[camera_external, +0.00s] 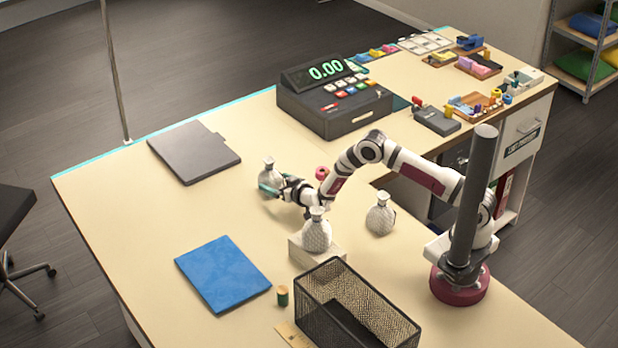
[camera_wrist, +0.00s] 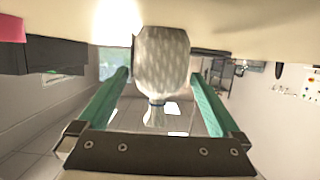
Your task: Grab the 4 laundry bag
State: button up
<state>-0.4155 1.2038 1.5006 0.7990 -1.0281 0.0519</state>
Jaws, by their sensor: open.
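Three pale patterned laundry bags with tied necks show on the table. One bag (camera_external: 269,171) stands upright at my gripper, partly hidden by a green finger. My gripper (camera_external: 271,188) is open, low and reaching left. In the wrist view this bag (camera_wrist: 162,55) appears upside down between the two green fingers (camera_wrist: 160,85), with its tied neck toward the palm; whether the fingers touch it I cannot tell. A second bag (camera_external: 316,233) stands on a low white block (camera_external: 303,254) in front of my arm. A third bag (camera_external: 380,216) stands on the table to the right.
A black mesh basket (camera_external: 318,292) stands at the front, beside a small green cylinder (camera_external: 283,295). A blue folder (camera_external: 222,272) and a grey folder (camera_external: 194,151) lie flat on the left. A cash register (camera_external: 332,112) stands behind my gripper. The table's left middle is clear.

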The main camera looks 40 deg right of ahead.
jog(key=shift+x, duration=1.25)
jog(key=c, duration=1.4)
